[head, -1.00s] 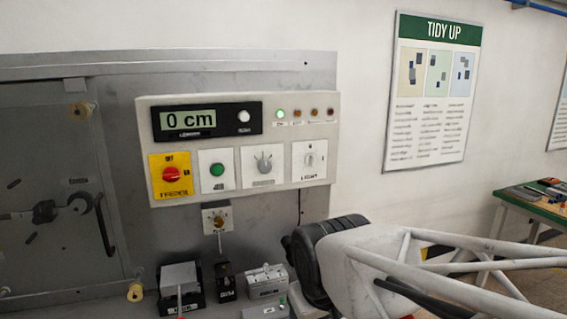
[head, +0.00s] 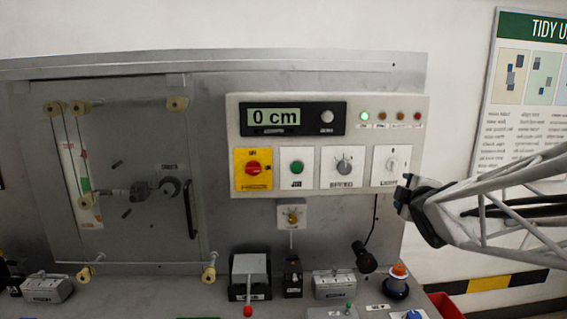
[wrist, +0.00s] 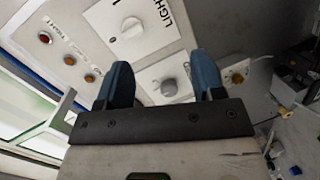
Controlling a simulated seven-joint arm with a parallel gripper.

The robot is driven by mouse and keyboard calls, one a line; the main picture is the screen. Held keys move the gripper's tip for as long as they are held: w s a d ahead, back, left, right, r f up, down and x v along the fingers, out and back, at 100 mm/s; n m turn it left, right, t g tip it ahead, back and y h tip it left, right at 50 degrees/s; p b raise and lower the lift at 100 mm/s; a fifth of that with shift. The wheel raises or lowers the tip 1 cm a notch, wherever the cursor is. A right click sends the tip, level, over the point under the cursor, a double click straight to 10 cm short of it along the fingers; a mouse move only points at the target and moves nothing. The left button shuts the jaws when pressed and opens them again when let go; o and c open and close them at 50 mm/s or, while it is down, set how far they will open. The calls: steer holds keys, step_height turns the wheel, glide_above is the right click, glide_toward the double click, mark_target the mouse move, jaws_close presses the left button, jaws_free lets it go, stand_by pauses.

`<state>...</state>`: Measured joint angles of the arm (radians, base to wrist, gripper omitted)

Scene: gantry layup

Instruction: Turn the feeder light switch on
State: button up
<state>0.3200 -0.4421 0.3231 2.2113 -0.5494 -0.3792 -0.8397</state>
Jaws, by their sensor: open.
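The light switch (head: 391,165) is a white plate with a small pale toggle at the right end of the control panel. In the wrist view its plate, lettered LIGHT, shows at the top with the pale toggle (wrist: 132,28). Which way the toggle is set is hard to tell. My gripper (head: 404,195) is at the panel's lower right edge, just right of and below the switch. In the wrist view my gripper (wrist: 162,76) has two blue fingers spread apart with nothing between them. The toggle lies beyond the fingertips, and I see no contact.
The speed knob (head: 343,166), green button (head: 297,168) and red rotary switch (head: 253,168) sit left of the light switch. A display (head: 290,118) reads 0 cm. A black lamp (head: 364,258) and an orange-topped item (head: 398,281) stand below.

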mark_target(395, 167)
steer(key=w+d+r+n+t+y, duration=0.1)
steer(key=n, duration=0.1)
steer(key=w+d+r+n+t+y, duration=0.1)
steer(key=w+n, duration=0.1)
steer(key=shift+r, duration=0.1)
steer(key=shift+w, duration=0.1)
stand_by(0.3)
steer(key=shift+w, duration=3.75)
steer(key=c, duration=0.9)
steer(key=shift+c, duration=0.2)
